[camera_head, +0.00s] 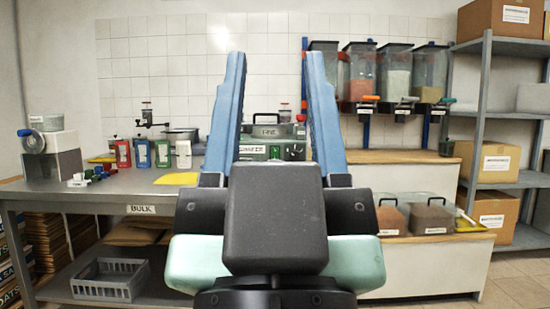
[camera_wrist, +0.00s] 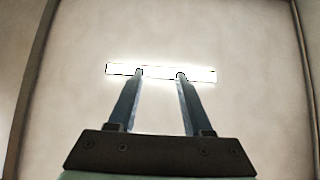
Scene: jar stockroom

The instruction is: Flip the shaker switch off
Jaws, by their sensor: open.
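My gripper (camera_head: 277,72) is raised upright in front of the head camera, with its two long blue fingers wide apart and nothing between them. In the wrist view my gripper (camera_wrist: 160,75) points up at the ceiling. A grey-green machine (camera_head: 273,131), which looks like the shaker, stands at the back of the counter and shows between the fingers. It has a dark handle on top and white labels. A small bright green part (camera_head: 293,152) shows low on its front; I cannot tell whether this is the switch. My fingers and wrist hide parts of the machine.
A grey workbench (camera_head: 110,188) with colored containers (camera_head: 141,152) stands at left. Hoppers (camera_head: 359,72) hang above a wooden counter (camera_head: 392,157) at right. Clear bins (camera_head: 433,216) sit below. A metal shelf (camera_head: 497,114) holds boxes. The wrist view shows a ceiling light (camera_wrist: 160,72).

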